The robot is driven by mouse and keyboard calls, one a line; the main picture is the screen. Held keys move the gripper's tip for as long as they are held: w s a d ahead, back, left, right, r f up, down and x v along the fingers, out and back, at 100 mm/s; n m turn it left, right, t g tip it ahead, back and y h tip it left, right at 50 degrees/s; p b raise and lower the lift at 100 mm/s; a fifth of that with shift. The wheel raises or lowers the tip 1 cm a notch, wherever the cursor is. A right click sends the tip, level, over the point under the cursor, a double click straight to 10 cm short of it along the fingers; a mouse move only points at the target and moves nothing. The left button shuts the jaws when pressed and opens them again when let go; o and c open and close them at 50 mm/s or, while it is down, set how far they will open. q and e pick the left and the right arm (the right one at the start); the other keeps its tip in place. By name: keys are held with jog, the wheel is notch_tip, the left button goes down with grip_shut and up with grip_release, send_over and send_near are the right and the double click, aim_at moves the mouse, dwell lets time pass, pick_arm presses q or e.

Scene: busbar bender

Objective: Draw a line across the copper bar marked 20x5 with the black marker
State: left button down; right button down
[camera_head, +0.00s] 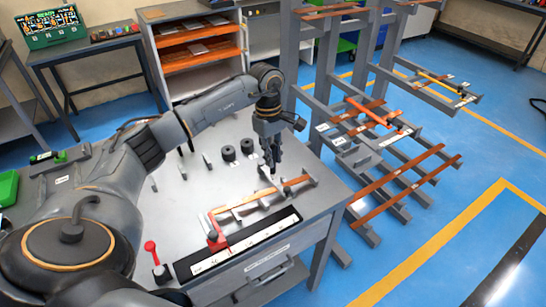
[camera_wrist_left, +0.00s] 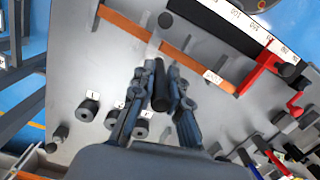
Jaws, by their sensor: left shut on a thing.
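My left gripper (camera_head: 271,160) points down over the bench, above the far side of a copper bar. In the left wrist view its fingers (camera_wrist_left: 161,85) are shut on a dark cylinder, the black marker (camera_wrist_left: 160,92). The copper bar (camera_head: 250,200) lies along the bench beside a ruler strip. It also shows in the left wrist view (camera_wrist_left: 150,38), with a small white label near one end whose text I cannot read. The marker appears apart from the bar. I see no clear line on the bar. My right gripper is not in view.
A red clamp (camera_head: 216,238) stands by the bar's near end, and a red-knobbed lever (camera_head: 151,247) is left of it. Black rollers (camera_head: 228,153) stand behind. A rack (camera_head: 352,180) with several copper bars is to the right of the bench (camera_head: 195,200).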

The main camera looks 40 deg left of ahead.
aim_at(273, 146)
pick_arm(q)
jog(key=shift+r+p, duration=1.05)
jog(key=shift+r, duration=1.1)
